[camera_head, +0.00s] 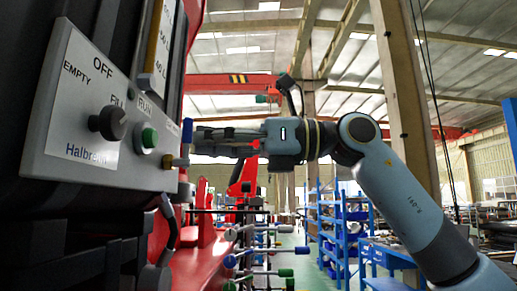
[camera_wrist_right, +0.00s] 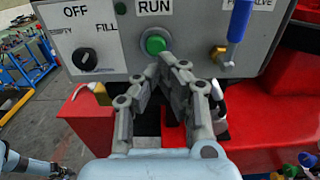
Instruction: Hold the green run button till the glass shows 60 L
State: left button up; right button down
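The green run button (camera_head: 148,137) sits on the grey control panel (camera_head: 130,160) at the left of the head view. It also shows under the RUN label in the wrist view (camera_wrist_right: 154,42). My right gripper (camera_head: 194,135) is at the panel's right side. In the wrist view its fingertips (camera_wrist_right: 171,66) are together and empty, just below the button; I cannot tell whether they touch it. The glass (camera_head: 160,40) with litre marks is cut off at the top of the head view; no level can be read.
A black selector knob (camera_wrist_right: 86,60) sits left of the button, among OFF, EMPTY and FILL. A blue-handled valve (camera_wrist_right: 239,22) with a brass fitting projects just right of the button. Red machine surfaces lie below the panel. Blue shelving (camera_head: 340,225) stands farther back.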

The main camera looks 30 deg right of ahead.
pick_arm(q)
jog(key=f+b, duration=0.5)
jog(key=shift+w+a+f, duration=0.15)
jog(key=shift+w+a, duration=0.05)
jog(key=shift+w, duration=0.15)
pick_arm(e)
jog(key=v, duration=0.7)
jog(key=shift+a, duration=0.15)
pick_arm(q)
jog(key=shift+a+f, duration=0.1)
pick_arm(e)
jog(key=shift+f, duration=0.1)
pick_arm(q)
notch_tip(320, 180, down, 2)
jog(key=shift+s+f+b, duration=0.1)
jog(key=shift+f+b, duration=0.05)
jog(key=shift+b, duration=1.05)
pick_arm(e)
jog(key=shift+v, duration=0.95)
